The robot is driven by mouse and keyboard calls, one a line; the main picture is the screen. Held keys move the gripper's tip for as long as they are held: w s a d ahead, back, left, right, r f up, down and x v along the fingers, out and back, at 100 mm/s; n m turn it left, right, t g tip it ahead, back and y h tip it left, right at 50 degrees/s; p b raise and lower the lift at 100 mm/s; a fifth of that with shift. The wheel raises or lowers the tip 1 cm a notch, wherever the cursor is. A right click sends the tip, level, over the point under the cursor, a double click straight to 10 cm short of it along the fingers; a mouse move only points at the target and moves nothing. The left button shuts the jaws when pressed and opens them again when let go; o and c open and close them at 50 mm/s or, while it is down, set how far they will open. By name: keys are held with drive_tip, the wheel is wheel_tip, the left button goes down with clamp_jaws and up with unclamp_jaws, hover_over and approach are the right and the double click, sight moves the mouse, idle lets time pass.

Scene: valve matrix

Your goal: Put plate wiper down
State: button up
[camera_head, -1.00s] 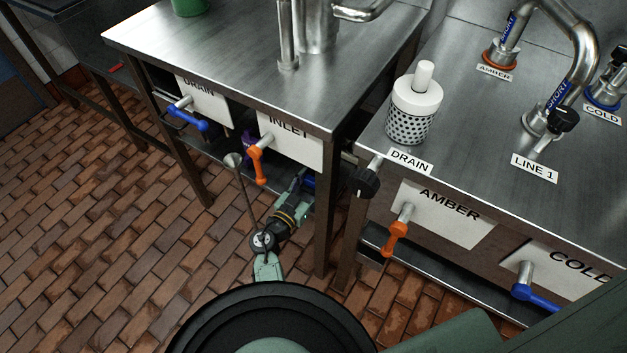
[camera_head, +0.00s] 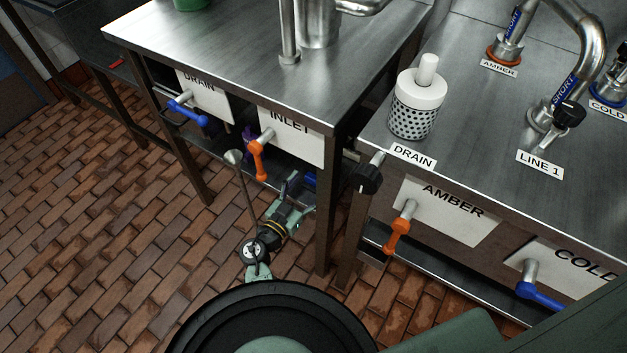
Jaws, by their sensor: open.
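My gripper (camera_head: 299,188) is low under the front edge of the left steel table, at the lower shelf. Its fingers are open and small in the view. A small dark blue thing (camera_head: 310,179) shows just beyond the fingers in the shadow. I cannot tell whether it is the plate wiper, or whether it touches a finger. No other thing can be clearly made out as the plate wiper.
The left steel table (camera_head: 230,60) has a blue drain handle (camera_head: 188,114) and an orange inlet handle (camera_head: 258,158) above my arm. A table leg (camera_head: 325,205) stands just right of my gripper. A perforated white-topped cylinder (camera_head: 415,110) stands on the right counter. Brick floor is free at left.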

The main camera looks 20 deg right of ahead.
drive_tip(key=shift+b+v, duration=0.35)
drive_tip(key=shift+v, duration=1.35)
